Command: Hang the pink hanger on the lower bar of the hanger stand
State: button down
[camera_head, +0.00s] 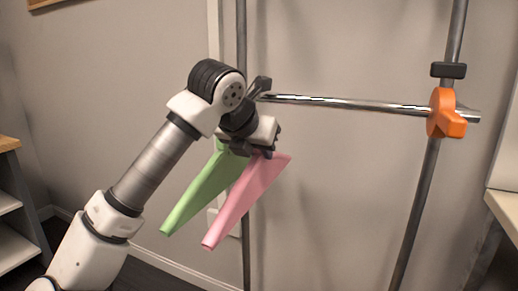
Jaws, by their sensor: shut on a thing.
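The pink hanger (245,200) is just below my gripper (261,151), one arm sloping down to the left. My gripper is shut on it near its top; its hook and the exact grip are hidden. A green hanger (198,190) is just left of and behind the pink one, and its top is hidden by my gripper. I cannot tell whether it hangs on the bar. The chrome bar (345,102) of the stand runs right from behind my wrist. My gripper is at its left end, slightly below it in the picture.
The stand has a left post (243,45) behind my wrist and a right post (413,215). An orange clamp (442,114) and a black collar (448,70) are on the right post. The bar between my wrist and the clamp is bare. Shelves (12,200) stand at far left.

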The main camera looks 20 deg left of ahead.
jog(key=c, duration=1.2)
grip_release()
